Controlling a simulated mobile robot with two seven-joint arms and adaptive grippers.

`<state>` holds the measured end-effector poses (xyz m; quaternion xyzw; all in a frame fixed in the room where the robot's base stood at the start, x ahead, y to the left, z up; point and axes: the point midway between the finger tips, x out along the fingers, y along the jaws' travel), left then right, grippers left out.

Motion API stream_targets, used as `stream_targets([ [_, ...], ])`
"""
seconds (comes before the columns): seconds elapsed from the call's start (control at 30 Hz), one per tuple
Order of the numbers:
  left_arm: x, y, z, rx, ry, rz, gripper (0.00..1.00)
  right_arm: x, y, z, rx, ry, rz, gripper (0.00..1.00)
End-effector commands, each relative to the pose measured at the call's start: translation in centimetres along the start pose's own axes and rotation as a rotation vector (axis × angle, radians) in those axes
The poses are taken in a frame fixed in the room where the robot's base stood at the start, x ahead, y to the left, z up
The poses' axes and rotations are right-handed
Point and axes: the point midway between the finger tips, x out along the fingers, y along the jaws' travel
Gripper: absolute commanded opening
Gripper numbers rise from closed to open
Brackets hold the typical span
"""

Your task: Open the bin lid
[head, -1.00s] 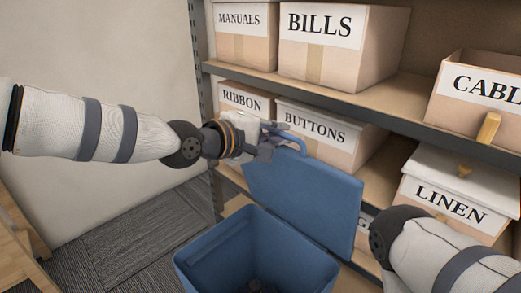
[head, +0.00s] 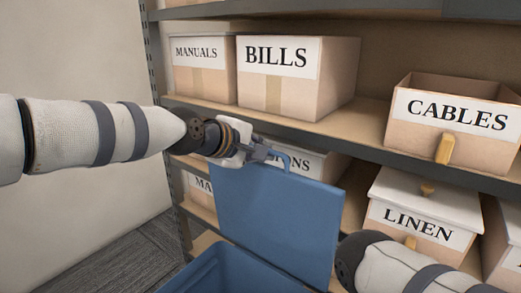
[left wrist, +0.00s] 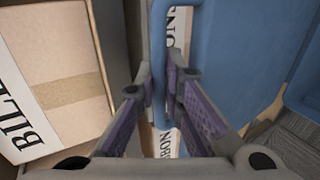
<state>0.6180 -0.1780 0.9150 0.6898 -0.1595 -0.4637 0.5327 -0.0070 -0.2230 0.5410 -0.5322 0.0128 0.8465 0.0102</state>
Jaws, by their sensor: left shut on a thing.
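The blue bin (head: 218,274) stands at the bottom of the head view, mostly cut off by the frame. Its blue lid (head: 280,218) is raised and stands nearly upright at the bin's back, in front of the shelf. My left gripper (head: 268,155) is at the lid's top edge, shut on the lid handle (head: 287,161). In the left wrist view, the left fingers (left wrist: 172,85) close around the blue handle bar (left wrist: 159,30), with the lid (left wrist: 232,60) to the right. My right arm shows at lower right, but its gripper is out of view.
A metal shelf (head: 330,132) stands behind the lid. It holds labelled boxes: MANUALS (head: 203,80), BILLS (head: 275,90), CABLES (head: 440,145) and LINEN (head: 420,220). The lid partly hides another box (head: 315,165). Carpet (head: 120,262) is clear at left.

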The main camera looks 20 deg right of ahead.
Motion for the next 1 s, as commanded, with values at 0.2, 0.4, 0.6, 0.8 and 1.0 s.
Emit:
stream_targets([
  [0.2,0.0,-0.2,0.0,-0.002,0.000,-0.002,0.30,0.0,0.0,0.0,0.000,0.000,0.000,0.40],
  [0.4,0.0,-0.2,0.0,-0.001,0.000,-0.003,0.30,0.0,0.0,0.0,0.000,0.000,0.000,0.40],
  [0.6,-3.0,0.0,-0.1,0.002,0.002,-0.001,0.30,0.0,0.0,0.0,0.000,0.000,0.000,0.40],
  [0.8,-8.5,0.1,-0.1,0.000,0.003,0.001,0.30,0.0,0.0,0.0,0.000,0.000,0.000,0.40],
  [1.0,-11.6,0.0,-0.1,-0.002,0.001,0.001,0.30,0.0,0.0,0.0,0.000,0.000,0.000,0.40],
])
